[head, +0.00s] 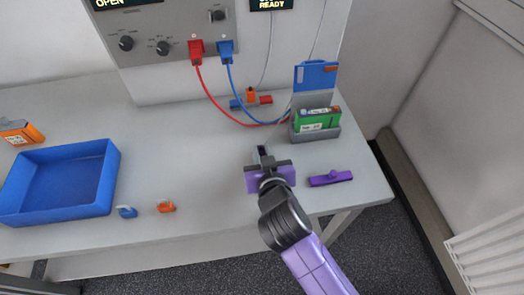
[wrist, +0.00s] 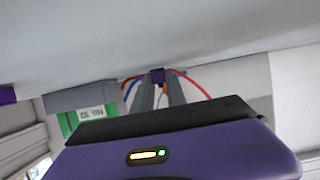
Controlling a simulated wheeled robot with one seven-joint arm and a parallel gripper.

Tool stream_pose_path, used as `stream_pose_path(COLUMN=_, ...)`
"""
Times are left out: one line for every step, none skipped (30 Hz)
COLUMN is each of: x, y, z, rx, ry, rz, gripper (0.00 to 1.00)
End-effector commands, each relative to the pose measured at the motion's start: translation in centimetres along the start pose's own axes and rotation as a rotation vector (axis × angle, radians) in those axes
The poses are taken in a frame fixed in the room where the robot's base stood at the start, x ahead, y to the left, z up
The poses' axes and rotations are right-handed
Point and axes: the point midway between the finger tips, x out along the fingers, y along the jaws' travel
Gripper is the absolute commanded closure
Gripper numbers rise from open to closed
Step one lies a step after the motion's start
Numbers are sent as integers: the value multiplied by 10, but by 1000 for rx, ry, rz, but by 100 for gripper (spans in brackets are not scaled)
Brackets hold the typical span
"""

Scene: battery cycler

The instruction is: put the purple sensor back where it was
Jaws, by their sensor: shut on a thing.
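A small purple piece, which looks like the purple sensor (wrist: 157,75), sits between my fingertips in the wrist view. My gripper (head: 262,152) is shut on it above the table, left of the open grey holder; in the head view my gripper mostly hides the piece. A separate purple bar with a small raised knob (head: 331,178) lies on the table to the right of my gripper. I cannot tell whether the held piece touches the table.
A grey holder (head: 318,134) with a green battery pack (head: 317,120) and raised blue lid stands behind right. Red and blue cables run to the cycler (head: 172,40). A blue tray (head: 112,165), blue clip (head: 127,212) and orange clip (head: 166,207) are left. The table's middle is clear.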

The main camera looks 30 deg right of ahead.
Motion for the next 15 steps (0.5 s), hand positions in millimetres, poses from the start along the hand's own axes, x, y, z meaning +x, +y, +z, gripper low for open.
stream_pose_path(x=1, y=0, z=2, rx=0, ry=0, rz=0, gripper=100)
stream_pose_path(x=1, y=0, z=3, rx=0, ry=0, rz=0, gripper=100)
stream_pose_path(x=1, y=0, z=3, rx=0, ry=0, rz=0, gripper=100)
stream_pose_path(x=1, y=0, z=2, rx=0, ry=0, rz=0, gripper=100)
stream_pose_path(x=1, y=0, z=2, rx=0, ry=0, rz=0, gripper=100)
stream_pose_path(x=1, y=0, z=2, rx=0, ry=-1, rz=0, gripper=75)
stream_pose_path(x=1, y=0, z=3, rx=0, ry=-1, rz=0, gripper=69)
stream_pose_path(x=1, y=0, z=3, rx=-1, ry=-1, rz=0, gripper=63)
stream_pose_path(x=1, y=0, z=3, rx=-1, ry=-1, rz=0, gripper=61)
stream_pose_path(x=1, y=0, z=3, rx=-1, ry=-1, rz=0, gripper=61)
stream_pose_path(x=1, y=0, z=3, rx=-1, ry=-1, rz=0, gripper=61)
stream_pose_path(x=1, y=0, z=3, rx=-1, ry=-1, rz=0, gripper=61)
stream_pose_path(x=1, y=0, z=3, rx=-1, ry=-2, rz=0, gripper=61)
stream_pose_path(x=1, y=0, z=3, rx=-1, ry=-2, rz=0, gripper=61)
stream_pose_path(x=1, y=0, z=3, rx=-1, ry=-2, rz=0, gripper=61)
